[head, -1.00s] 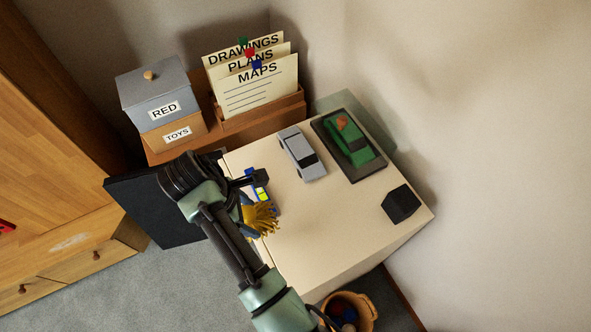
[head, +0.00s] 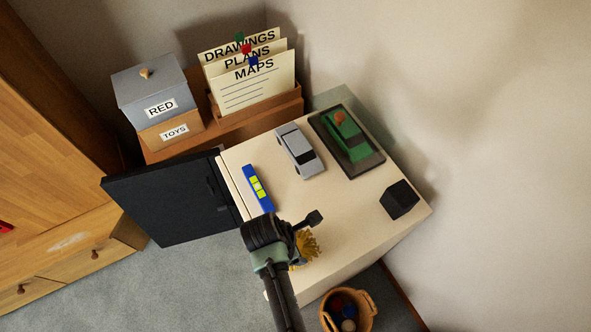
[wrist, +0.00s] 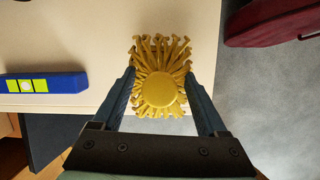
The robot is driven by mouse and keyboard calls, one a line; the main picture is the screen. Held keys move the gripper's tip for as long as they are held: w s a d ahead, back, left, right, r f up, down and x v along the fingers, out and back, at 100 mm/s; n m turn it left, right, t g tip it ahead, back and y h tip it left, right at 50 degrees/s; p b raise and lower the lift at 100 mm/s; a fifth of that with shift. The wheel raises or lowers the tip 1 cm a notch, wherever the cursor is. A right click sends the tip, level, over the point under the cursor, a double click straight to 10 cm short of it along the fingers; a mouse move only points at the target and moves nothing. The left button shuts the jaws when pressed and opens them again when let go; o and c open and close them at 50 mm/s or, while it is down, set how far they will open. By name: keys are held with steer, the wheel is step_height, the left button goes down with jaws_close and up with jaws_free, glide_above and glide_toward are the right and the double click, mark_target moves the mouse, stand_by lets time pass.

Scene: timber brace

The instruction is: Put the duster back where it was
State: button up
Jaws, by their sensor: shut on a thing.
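The duster (wrist: 160,90) is yellow, with a round middle and a fringe of strands. In the wrist view it sits between the two fingers of my gripper (wrist: 160,98), which is shut on it. In the head view the duster (head: 306,247) shows partly beside my gripper (head: 298,240), over the front edge of the cream tabletop (head: 345,215). My wrist hides part of it there. I cannot tell whether the duster touches the tabletop.
A blue spirit level (head: 257,188) lies near the table's left edge. A silver car (head: 299,150), a green car on a dark tray (head: 372,164) and a black block (head: 399,199) stand farther back. A basket (head: 352,309) is on the floor. A dark panel (head: 165,200) stands left.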

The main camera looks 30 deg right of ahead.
steer(key=shift+f, duration=1.2)
